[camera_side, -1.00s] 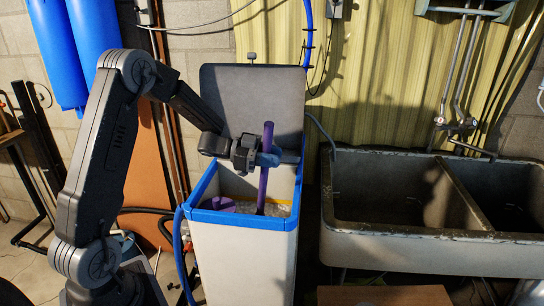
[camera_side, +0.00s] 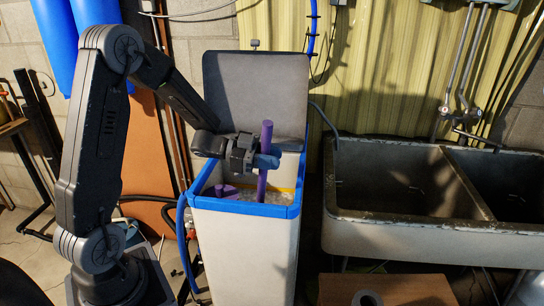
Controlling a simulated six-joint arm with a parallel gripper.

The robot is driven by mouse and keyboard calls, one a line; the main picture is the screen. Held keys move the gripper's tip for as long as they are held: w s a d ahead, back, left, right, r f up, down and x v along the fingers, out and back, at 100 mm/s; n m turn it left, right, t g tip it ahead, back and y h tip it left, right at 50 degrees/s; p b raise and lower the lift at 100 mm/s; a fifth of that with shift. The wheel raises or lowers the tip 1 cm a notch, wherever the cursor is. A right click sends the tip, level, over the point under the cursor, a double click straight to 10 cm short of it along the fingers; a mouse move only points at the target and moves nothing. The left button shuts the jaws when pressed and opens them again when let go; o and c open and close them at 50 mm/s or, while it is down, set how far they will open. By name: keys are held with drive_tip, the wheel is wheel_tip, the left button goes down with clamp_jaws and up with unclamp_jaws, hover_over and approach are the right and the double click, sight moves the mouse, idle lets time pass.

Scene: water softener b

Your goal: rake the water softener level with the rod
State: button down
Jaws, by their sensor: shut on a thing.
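The water softener (camera_side: 245,245) is a tall white tank with a blue rim and a raised grey lid (camera_side: 255,90) behind its opening. Pale granular material (camera_side: 278,196) shows inside, partly hidden by the front rim. A purple rod (camera_side: 262,187) stands nearly upright in the opening, its lower end hidden. My gripper (camera_side: 264,161) is shut on the rod's upper part, just above the opening. A purple piece (camera_side: 222,191) lies at the left inside the opening; I cannot tell whether it joins the rod.
A double stone sink (camera_side: 400,228) stands close on the right. A blue hose (camera_side: 182,235) runs down the tank's left side. Blue cylinders (camera_side: 90,45) stand behind my arm. A wooden surface (camera_side: 385,289) is low at the front right.

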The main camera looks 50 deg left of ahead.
drive_tip(key=shift+w+a, duration=1.25)
